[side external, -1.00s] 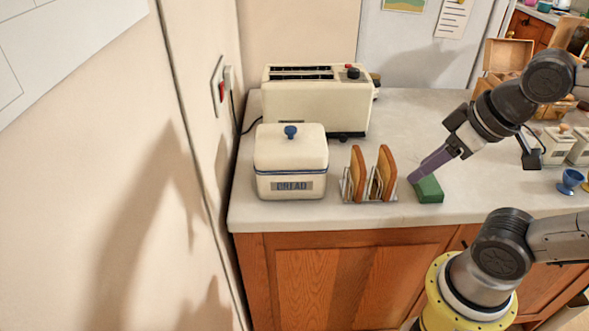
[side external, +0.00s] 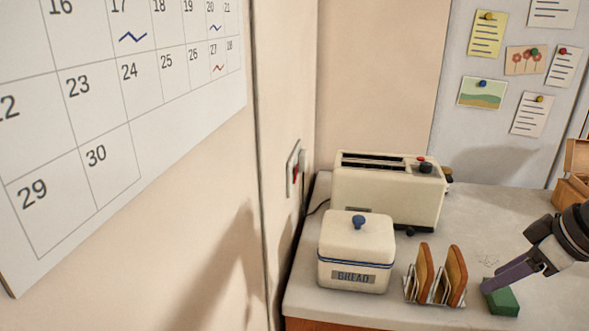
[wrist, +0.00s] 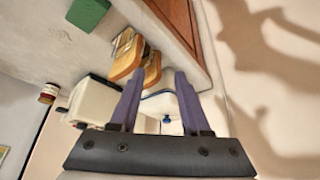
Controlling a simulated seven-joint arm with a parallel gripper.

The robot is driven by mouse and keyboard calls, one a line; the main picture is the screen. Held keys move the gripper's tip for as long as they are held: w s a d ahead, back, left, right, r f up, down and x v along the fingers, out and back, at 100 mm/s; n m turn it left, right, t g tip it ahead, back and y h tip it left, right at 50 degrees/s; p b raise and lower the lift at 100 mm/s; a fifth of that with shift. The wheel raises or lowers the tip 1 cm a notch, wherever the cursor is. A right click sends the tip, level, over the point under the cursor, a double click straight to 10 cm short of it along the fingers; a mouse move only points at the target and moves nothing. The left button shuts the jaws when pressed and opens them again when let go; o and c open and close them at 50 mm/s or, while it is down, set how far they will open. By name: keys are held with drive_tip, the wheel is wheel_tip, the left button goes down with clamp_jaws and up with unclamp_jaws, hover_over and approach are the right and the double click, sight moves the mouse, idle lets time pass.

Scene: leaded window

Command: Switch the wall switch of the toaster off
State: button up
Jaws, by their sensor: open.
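The wall switch (side external: 294,173) is a small plate with a red rocker on the left wall, seen at a steep angle; I cannot tell its position. A plug and dark cord beside it lead toward the cream toaster (side external: 385,190), which stands at the back of the counter. The toaster also shows in the wrist view (wrist: 93,102). My gripper (side external: 487,287) is open and empty, its purple fingers close beside the green block at lower right, well away from the switch. Its two fingers (wrist: 157,76) are spread in the wrist view. I do not make out the switch there.
The cream bread bin (side external: 356,255) with a blue knob stands before the toaster. The toast rack (side external: 435,278) with two slices is between it and the green block (side external: 502,300). A calendar (side external: 120,110) hangs on the left wall.

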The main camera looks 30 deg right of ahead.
drive_tip(key=shift+w+m, duration=0.1)
drive_tip(key=shift+m, duration=0.3)
drive_tip(key=c, duration=0.5)
drive_tip(key=w+r+m, duration=0.1)
drive_tip(key=w+r, duration=0.1)
drive_tip(key=w+r+m+t, duration=0.1)
drive_tip(key=w+r, duration=0.1)
drive_tip(key=r, duration=0.1)
drive_tip(key=w+r+m+t, duration=0.1)
drive_tip(key=w+r, duration=0.2)
drive_tip(key=shift+a+r, duration=0.1)
drive_tip(key=shift+a, duration=0.05)
clamp_jaws()
drive_tip(key=w+a+r+m, duration=0.1)
drive_tip(key=w+r+m, duration=0.2)
drive_tip(key=w+r, duration=0.5)
drive_tip(key=w+a+f, duration=0.1)
drive_tip(key=w+f, duration=0.1)
drive_tip(key=w, duration=0.6)
drive_tip(key=w+a+f, duration=0.2)
drive_tip(key=w, duration=0.6)
drive_tip(key=shift+m+y, duration=0.4)
drive_tip(key=shift+f, duration=0.1)
